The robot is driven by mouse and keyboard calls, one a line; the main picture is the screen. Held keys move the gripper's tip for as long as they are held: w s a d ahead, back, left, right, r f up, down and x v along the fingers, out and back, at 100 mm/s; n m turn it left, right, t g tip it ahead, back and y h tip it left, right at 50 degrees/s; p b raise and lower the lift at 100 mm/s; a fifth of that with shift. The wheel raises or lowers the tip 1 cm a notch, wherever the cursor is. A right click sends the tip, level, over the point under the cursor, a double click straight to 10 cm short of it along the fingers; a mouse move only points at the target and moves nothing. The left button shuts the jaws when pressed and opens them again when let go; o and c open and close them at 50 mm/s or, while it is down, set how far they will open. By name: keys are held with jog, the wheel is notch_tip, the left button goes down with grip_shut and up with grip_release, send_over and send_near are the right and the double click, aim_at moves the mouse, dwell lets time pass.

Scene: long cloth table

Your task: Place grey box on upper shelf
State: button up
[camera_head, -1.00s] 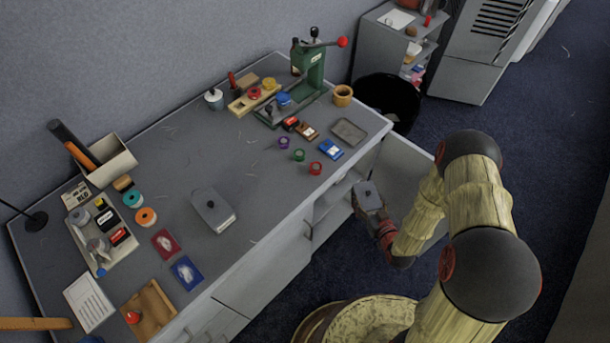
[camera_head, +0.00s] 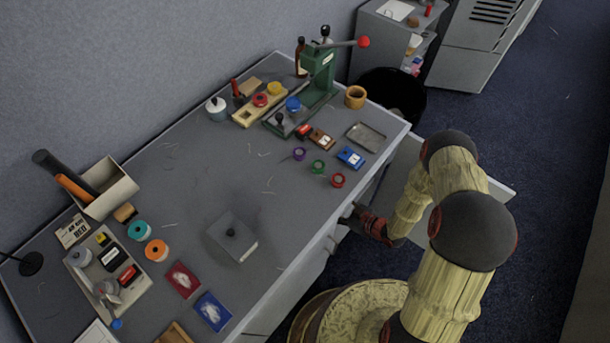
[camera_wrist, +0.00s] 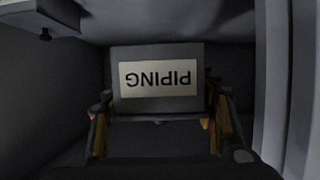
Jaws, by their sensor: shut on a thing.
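My gripper (camera_wrist: 157,122) is shut on a grey box (camera_wrist: 160,55), with one finger at each side of it in the wrist view. The box faces the camera with a white label that reads PIPING upside down. Around it are dark grey walls and a surface overhead, inside the shelf space (camera_wrist: 50,100) under the table. In the head view my gripper (camera_head: 358,219) reaches in at the table's front edge, and the held box is hidden there. I cannot tell whether the box touches a shelf.
A pale upright panel (camera_wrist: 273,80) stands close on the right in the wrist view. On the table (camera_head: 190,150) are another grey box with a black knob (camera_head: 232,250), a green press (camera_head: 318,75), spools and cards. A black bin (camera_head: 395,95) stands beyond the table's end.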

jog(key=w+a+f+b, duration=0.1)
jog(key=w+f+b, duration=0.1)
jog(key=w+f, duration=0.1)
jog(key=w+a+f+b, duration=0.1)
jog(key=w+f+b, duration=0.1)
jog(key=w, duration=0.4)
jog(key=w+a+f+b, duration=0.2)
jog(key=w+f, duration=0.2)
jog(key=shift+w+f+b, duration=0.2)
jog(key=shift+b, duration=0.2)
jog(key=shift+w+f+b, duration=0.2)
jog(key=shift+f+b, duration=0.55)
jog(key=shift+f, duration=1)
jog(key=shift+f, duration=0.1)
jog(key=o, duration=1.6)
jog(key=shift+o, duration=0.7)
